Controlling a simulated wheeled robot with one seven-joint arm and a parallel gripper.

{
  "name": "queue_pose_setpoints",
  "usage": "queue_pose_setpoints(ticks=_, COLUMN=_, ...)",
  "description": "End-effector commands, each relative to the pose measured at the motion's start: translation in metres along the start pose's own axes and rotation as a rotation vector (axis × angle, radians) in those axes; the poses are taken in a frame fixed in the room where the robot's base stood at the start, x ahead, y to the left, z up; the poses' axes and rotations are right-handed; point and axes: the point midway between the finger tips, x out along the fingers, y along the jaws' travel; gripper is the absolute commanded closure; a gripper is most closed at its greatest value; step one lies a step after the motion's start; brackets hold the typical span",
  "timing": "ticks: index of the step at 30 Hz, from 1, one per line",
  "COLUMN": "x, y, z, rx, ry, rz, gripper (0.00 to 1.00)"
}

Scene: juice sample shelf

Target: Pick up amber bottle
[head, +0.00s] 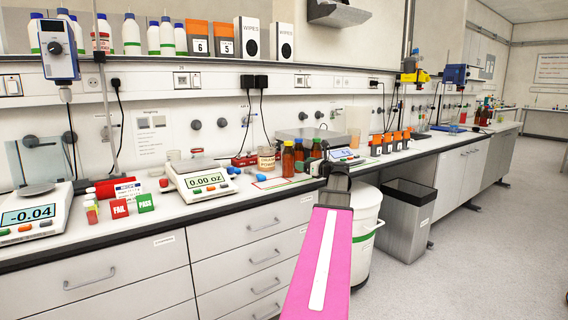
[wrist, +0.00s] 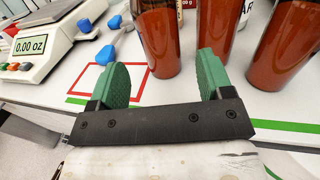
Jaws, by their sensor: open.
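Three amber bottles with reddish-brown contents stand upright on the counter in the head view: a front one (head: 288,162), one just behind it (head: 299,153) and one to the right (head: 315,149). In the wrist view the left bottle (wrist: 158,40), the middle bottle (wrist: 219,28) and the right bottle (wrist: 285,45) show with their tops cut off. My gripper (wrist: 165,75) is open and empty, with green finger pads. The left bottle stands just beyond the gap between the pads. In the head view my gripper (head: 334,172) is at the counter's front edge.
A red outlined square (wrist: 73,95) lies left of the bottles, with a green line (wrist: 285,126) along the front. A scale (head: 200,180) and blue pieces (head: 233,170) stand left. Orange-labelled boxes (head: 387,142) stand right. A white bin (head: 366,220) is below.

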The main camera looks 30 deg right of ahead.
Motion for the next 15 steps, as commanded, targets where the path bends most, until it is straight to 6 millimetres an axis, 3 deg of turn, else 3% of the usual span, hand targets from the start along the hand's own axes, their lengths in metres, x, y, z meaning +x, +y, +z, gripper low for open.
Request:
queue_pose_setpoints(ticks=6, x=0.035, y=-0.001, z=0.0, rx=0.0, ry=0.0, rz=0.002, gripper=0.27)
queue_pose_setpoints(ticks=15, x=0.056, y=0.001, z=0.0, rx=0.0, ry=0.0, rz=0.001, gripper=0.27)
